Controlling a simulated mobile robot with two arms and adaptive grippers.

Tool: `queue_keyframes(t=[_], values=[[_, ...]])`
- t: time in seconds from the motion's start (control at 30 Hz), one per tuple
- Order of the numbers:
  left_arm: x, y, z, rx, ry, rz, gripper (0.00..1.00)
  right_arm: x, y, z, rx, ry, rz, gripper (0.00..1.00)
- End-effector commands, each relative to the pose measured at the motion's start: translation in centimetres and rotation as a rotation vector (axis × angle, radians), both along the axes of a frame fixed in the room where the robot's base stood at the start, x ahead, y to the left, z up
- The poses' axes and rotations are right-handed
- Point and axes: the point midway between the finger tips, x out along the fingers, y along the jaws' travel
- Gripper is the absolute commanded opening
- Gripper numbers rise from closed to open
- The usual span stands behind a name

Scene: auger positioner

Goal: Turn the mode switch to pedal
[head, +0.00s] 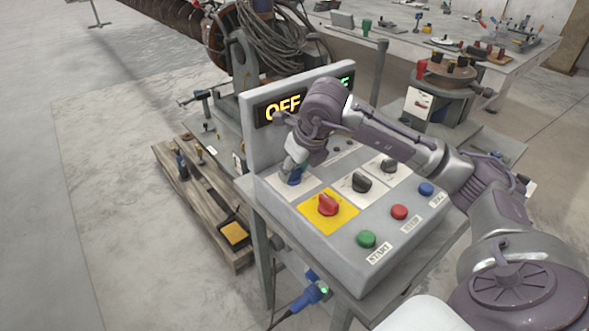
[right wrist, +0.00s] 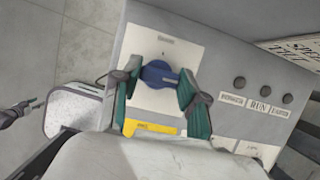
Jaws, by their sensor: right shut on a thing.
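The control box (head: 378,222) has several rotary switches and push buttons on its sloped top. A blue rotary switch (head: 295,177) sits on a white plate at its far left corner. It also shows in the right wrist view (right wrist: 158,74), its handle pointing right; the plate's lettering is too small to read. My right gripper (head: 291,168) comes down over this blue switch and is shut on it, with one teal finger pad on each side. A display (head: 284,106) behind reads OFF in yellow, with green letters partly hidden by my right arm. My left gripper is not in view.
A red switch (head: 328,204) on a yellow plate and a black switch (head: 361,182) are close by. A wooden pallet (head: 205,220) lies left of the stand.

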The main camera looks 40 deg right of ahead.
Motion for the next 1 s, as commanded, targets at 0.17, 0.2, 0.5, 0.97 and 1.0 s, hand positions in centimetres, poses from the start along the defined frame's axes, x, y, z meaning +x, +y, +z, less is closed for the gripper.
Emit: queue_keyframes(t=[0.17,0.2,0.5,0.97,1.0], values=[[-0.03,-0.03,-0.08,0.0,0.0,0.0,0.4,0.01,-0.02,0.08,0.0,0.0,-0.023,0.08],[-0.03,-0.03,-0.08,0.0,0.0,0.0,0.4,0.0,-0.03,0.08,0.0,0.0,-0.025,0.08],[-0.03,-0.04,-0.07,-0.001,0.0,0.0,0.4,0.01,-0.03,0.08,0.0,0.0,-0.026,0.08],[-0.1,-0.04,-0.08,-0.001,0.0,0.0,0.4,-0.01,0.0,0.04,0.0,0.0,-0.024,0.68],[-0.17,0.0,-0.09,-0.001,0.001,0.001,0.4,-0.02,0.01,0.11,0.0,0.0,-0.024,0.68]])
